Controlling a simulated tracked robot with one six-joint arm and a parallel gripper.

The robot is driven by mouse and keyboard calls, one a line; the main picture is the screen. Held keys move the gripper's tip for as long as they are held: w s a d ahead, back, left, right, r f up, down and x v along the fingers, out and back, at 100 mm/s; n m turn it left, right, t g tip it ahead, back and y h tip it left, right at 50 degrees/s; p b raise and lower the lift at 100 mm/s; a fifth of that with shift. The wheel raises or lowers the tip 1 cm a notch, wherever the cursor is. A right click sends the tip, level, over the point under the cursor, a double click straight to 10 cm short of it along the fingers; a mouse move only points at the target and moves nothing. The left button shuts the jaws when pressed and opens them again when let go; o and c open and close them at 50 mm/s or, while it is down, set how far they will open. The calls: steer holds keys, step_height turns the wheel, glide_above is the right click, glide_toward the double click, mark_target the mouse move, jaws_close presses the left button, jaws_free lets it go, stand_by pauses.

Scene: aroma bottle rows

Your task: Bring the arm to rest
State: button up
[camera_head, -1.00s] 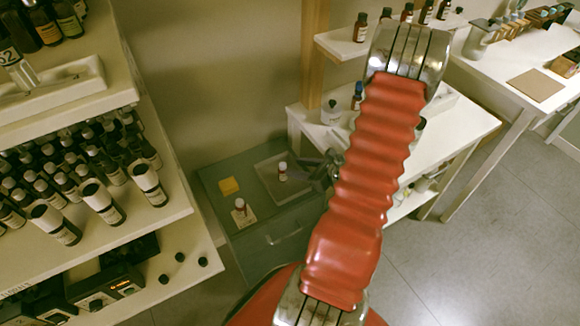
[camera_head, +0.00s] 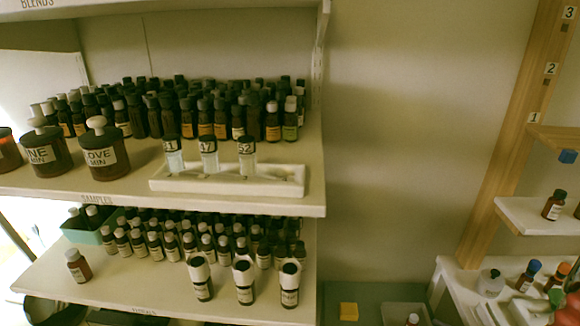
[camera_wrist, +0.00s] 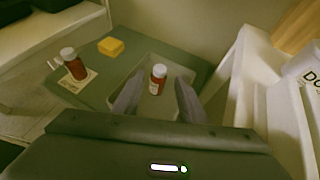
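My gripper (camera_wrist: 160,78) shows in the wrist view with its two grey fingers apart and nothing held between them. A brown bottle with a white cap (camera_wrist: 158,79) stands in a shallow pale tray (camera_wrist: 150,62). It appears between the fingers in the picture; how far beyond the fingertips it is, I cannot tell. A second brown bottle with a white cap (camera_wrist: 73,65) stands on a small labelled card (camera_wrist: 78,83) to the left. In the head view the gripper is out of sight.
A yellow block (camera_wrist: 111,46) lies on the grey-green cabinet top (camera_wrist: 120,68). White shelving (camera_wrist: 262,95) stands close at the right. In the head view, a shelf unit (camera_head: 312,200) crowded with bottles fills the left, and a wooden post (camera_head: 515,130) stands right.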

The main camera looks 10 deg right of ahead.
steer(key=w+a+r+n+g+y, duration=0.3)
steer(key=a+r+n, duration=0.5)
steer(key=a, duration=0.2)
steer(key=w+a+r+n+g+y, duration=0.2)
steer(key=a+r+n+g, duration=0.1)
steer(key=a+r+n, duration=0.65)
steer(key=s+a+r+n+h, duration=0.3)
steer(key=s+a+r+n, duration=0.2)
steer(key=a+n, duration=0.3)
steer(key=s+a+r+n+h, duration=0.3)
steer(key=s+a+r+n, duration=0.3)
steer(key=a+r+n, duration=0.1)
steer(key=shift+a+r+n+g, duration=0.35)
steer(key=shift+r+n, duration=0.25)
steer(key=shift+n, duration=0.65)
